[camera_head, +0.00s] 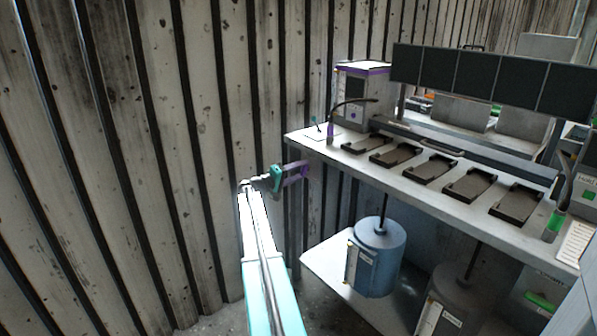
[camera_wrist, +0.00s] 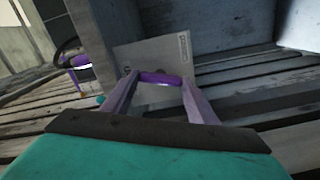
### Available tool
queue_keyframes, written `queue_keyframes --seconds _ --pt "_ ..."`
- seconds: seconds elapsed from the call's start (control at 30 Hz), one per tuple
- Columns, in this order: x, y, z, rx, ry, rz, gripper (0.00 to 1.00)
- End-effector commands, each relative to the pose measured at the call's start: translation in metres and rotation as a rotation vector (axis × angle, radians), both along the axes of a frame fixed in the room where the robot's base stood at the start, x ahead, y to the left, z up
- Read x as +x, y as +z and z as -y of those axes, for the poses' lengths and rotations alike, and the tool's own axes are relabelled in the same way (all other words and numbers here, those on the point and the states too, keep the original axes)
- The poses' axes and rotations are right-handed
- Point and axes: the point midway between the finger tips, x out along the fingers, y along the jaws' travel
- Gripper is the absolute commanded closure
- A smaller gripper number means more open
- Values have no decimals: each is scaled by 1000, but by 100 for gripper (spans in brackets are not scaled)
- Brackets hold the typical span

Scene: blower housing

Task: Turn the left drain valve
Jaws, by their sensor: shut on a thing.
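My gripper (camera_head: 297,172) has a teal body and purple fingers. It is at the left end of the workbench, before the corrugated wall. In the wrist view my gripper (camera_wrist: 160,80) is shut on a short purple bar (camera_wrist: 159,78) between its fingertips; I cannot tell what this bar belongs to. No part is plainly recognisable as the left drain valve. A purple-collared fitting with a curved black hose (camera_head: 330,131) stands on the bench's left end. It also shows at upper left in the wrist view (camera_wrist: 80,62), apart from my fingers.
The workbench (camera_head: 450,185) carries several dark trays (camera_head: 431,168) and a purple-topped box (camera_head: 363,92). A green-collared fitting (camera_head: 554,225) is at its right end. A blue tank (camera_head: 377,257) and a grey tank (camera_head: 456,300) are below. The corrugated wall (camera_head: 150,150) closes the left side.

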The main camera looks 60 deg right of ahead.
Motion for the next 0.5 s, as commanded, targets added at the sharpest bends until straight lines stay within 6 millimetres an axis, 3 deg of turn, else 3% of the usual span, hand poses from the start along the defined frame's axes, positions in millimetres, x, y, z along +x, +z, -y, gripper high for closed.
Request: queue_keyframes --seconds 0.5 --pt "2 3 2 54 6 -178 69"
